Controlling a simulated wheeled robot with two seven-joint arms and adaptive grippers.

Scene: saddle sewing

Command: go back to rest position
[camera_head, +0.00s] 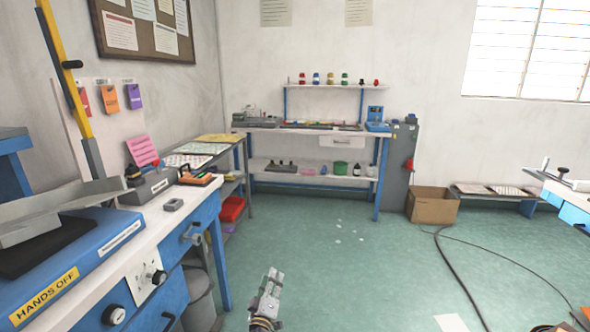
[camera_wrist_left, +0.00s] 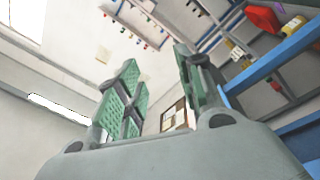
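My left gripper (camera_head: 271,280) points up and away from me at the bottom middle of the head view, over the green floor and clear of the benches. In the left wrist view its two green-padded fingers (camera_wrist_left: 157,62) stand apart with nothing between them, so it is open and empty. A small dark piece (camera_head: 556,328) shows at the bottom right edge of the head view. It may be the tip of my right arm, but too little shows to tell its state.
A blue workbench (camera_head: 120,265) with a lever machine stands close on the left. A back bench (camera_head: 308,131), a cardboard box (camera_head: 433,206) and a low shelf (camera_head: 496,190) line the far wall. A cable (camera_head: 455,270) lies on the floor at right.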

